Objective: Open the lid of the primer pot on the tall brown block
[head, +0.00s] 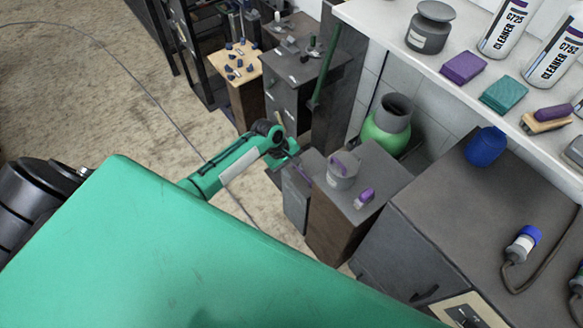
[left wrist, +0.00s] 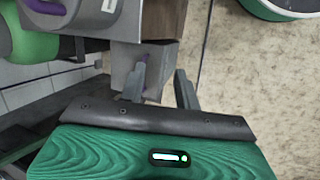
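The tall brown block (head: 336,230) has a grey top and stands near the middle of the head view. The primer pot (head: 341,180), a grey cylinder, stands upright on its top. My left gripper (head: 292,151) is left of and apart from the pot. In the left wrist view its two fingers (left wrist: 160,88) stand apart with nothing between them. The pot (left wrist: 92,20) is cut off at that view's upper left. My right gripper is not in view.
A small purple-topped object (head: 365,198) stands beside the pot on the block. A lower grey block (head: 296,198) adjoins it on the left. A green pot (head: 387,128) stands behind. A grey cabinet (head: 440,215) is at right, below a shelf with bottles. Open floor lies left.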

